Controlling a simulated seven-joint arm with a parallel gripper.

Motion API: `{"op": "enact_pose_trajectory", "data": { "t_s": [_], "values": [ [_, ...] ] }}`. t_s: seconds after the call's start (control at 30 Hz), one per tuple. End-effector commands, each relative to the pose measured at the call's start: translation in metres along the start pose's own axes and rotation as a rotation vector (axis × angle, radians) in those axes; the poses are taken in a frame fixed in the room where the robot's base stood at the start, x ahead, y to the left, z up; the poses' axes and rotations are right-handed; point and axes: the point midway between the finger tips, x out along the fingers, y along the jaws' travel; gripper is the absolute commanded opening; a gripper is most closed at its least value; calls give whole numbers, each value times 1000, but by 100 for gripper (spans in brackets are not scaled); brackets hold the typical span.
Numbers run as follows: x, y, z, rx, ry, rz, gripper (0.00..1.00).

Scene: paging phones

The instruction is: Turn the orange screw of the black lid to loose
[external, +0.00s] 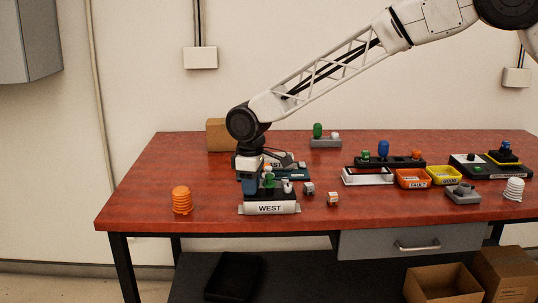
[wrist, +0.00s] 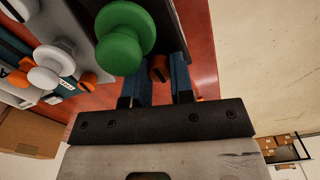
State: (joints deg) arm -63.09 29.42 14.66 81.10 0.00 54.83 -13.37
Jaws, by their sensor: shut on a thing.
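The orange screw (wrist: 160,68) shows in the wrist view between the blue fingers of my gripper (wrist: 164,75), which are shut on it. A black surface (wrist: 168,25), which looks like the black lid, lies beyond the fingers. It is partly hidden by a large green knob (wrist: 122,38) close to the camera. In the external view my gripper (external: 252,188) points down at the black unit (external: 262,194) behind the WEST plate (external: 270,208). The orange screw cannot be made out there. How far the screw is turned cannot be told.
A second unit with an EAST plate (external: 275,165) stands just behind. An orange ribbed object (external: 181,200) stands at left. Orange (external: 411,180) and yellow (external: 443,176) trays are further right. The front left tabletop is mostly clear.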

Motion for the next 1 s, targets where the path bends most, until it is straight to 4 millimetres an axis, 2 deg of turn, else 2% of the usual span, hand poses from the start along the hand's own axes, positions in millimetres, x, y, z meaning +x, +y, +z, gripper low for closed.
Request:
{"op": "enact_pose_trajectory", "data": {
  "t_s": [0.47, 1.0],
  "values": [
    [1, 0, 0, -107, -1, 0, 0],
    [0, 0, 0, -534, 0, 0, 0]
  ]
}}
